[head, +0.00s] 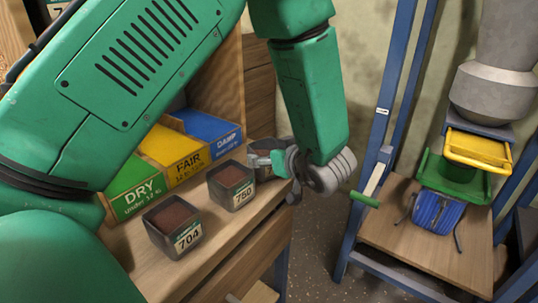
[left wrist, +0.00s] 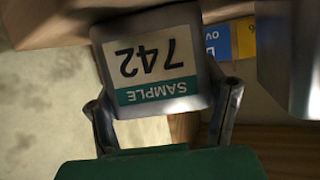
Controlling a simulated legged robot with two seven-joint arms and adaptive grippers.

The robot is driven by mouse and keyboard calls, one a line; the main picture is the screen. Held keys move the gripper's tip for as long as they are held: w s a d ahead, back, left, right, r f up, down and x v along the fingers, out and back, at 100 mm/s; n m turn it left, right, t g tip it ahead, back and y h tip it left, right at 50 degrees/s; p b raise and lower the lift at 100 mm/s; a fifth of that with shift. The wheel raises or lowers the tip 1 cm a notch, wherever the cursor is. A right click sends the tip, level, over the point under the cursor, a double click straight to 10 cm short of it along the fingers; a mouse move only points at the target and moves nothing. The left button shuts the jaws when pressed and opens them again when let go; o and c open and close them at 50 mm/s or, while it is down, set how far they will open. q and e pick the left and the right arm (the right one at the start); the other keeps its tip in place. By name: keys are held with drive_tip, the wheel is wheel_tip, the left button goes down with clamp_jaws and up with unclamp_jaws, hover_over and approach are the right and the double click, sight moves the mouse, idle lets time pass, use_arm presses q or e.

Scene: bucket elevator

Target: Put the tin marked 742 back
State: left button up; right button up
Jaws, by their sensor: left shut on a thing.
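The tin marked 742 (left wrist: 155,62) is a grey metal tin with a white and green SAMPLE label, upside down in the left wrist view. My left gripper (left wrist: 165,110) is shut on it, with a finger on each side. In the head view my left gripper (head: 283,165) is at the bench's right edge, just right of the tin marked 780. A dark tin (head: 264,149) shows partly at its fingers; its label is hidden there. My right gripper is not in view.
Tins marked 704 (head: 173,226) and 780 (head: 231,185), with brown contents, stand on the wooden bench (head: 215,240). Behind them are green DRY (head: 137,193), yellow FAIR (head: 180,156) and blue DAMP (head: 215,133) bins. A blue frame (head: 375,140) with buckets stands right.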

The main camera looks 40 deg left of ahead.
use_arm(q)
drive_tip(key=o, duration=1.1)
drive_tip(key=shift+a, duration=0.1)
drive_tip(key=shift+r, duration=0.1)
drive_tip(key=p+v, duration=0.2)
drive_tip(key=v, duration=1)
drive_tip(key=shift+p, duration=0.3)
drive_tip(key=shift+f, duration=0.25)
